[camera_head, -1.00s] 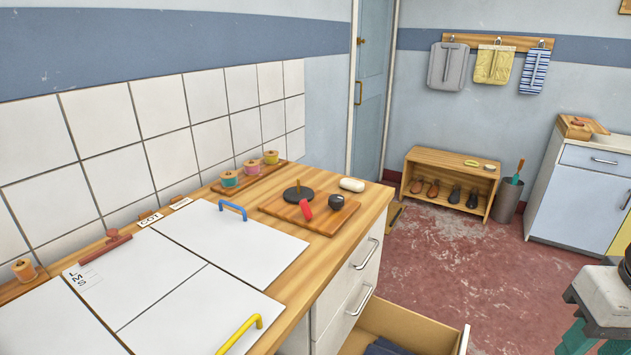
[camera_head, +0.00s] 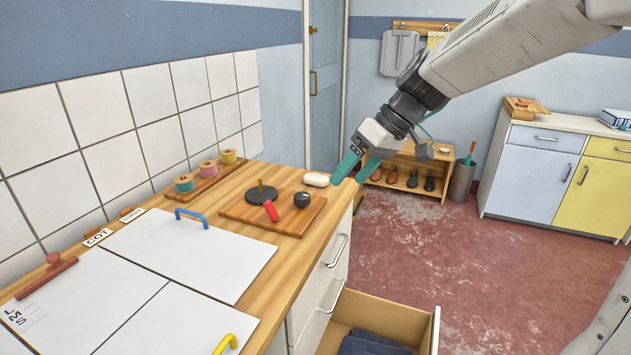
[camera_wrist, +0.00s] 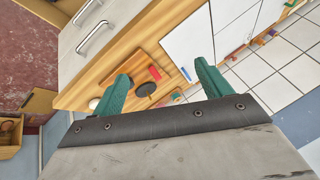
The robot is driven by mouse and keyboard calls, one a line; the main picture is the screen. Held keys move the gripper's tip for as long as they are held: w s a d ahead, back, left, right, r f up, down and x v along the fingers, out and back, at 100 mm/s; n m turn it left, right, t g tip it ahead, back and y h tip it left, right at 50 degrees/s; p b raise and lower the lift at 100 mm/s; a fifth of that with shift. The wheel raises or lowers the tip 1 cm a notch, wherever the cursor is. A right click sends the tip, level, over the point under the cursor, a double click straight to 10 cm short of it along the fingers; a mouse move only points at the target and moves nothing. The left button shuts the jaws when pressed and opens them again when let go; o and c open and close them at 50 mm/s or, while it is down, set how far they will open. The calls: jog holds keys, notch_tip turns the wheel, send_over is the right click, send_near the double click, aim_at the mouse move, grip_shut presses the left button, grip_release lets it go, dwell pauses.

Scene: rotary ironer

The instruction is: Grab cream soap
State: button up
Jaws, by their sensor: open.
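The cream soap (camera_head: 316,179) is a pale rounded bar lying on the wooden counter top near its far right end, behind the wooden board. It also shows in the wrist view (camera_wrist: 93,103), partly hidden by the left finger. My gripper (camera_head: 356,169) has teal fingers and is open and empty. In the head view its fingers appear just right of the soap, close to the counter's end. In the wrist view the two fingers (camera_wrist: 160,87) are spread wide over the counter, with nothing between their tips that they touch.
The wooden board (camera_head: 240,212) holds a black disc with a peg, a red item and a dark round knob. A tray of thread spools (camera_head: 205,183) stands behind it. An open drawer (camera_head: 395,318) juts from the counter front. A shoe bench (camera_head: 407,162) stands beyond.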

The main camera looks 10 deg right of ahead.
jog(key=w+d+f+n+t+y, duration=0.1)
jog(key=w+f+y, duration=0.15)
jog(key=w, duration=0.75)
jog(key=n+t+y, duration=0.1)
jog(key=n+t, duration=0.2)
jog(key=t, duration=0.1)
send_near(325, 178)
jog(key=x, duration=0.3)
jog(key=shift+s+a, duration=0.1)
jog(key=shift+s, duration=0.1)
jog(key=shift+w+f, duration=0.25)
jog(key=shift+f, duration=0.05)
jog(key=x, duration=0.7)
jog(key=shift+w+a, duration=0.2)
jog(key=shift+w, duration=0.1)
jog(key=shift+r, duration=0.1)
jog(key=c, duration=1.1)
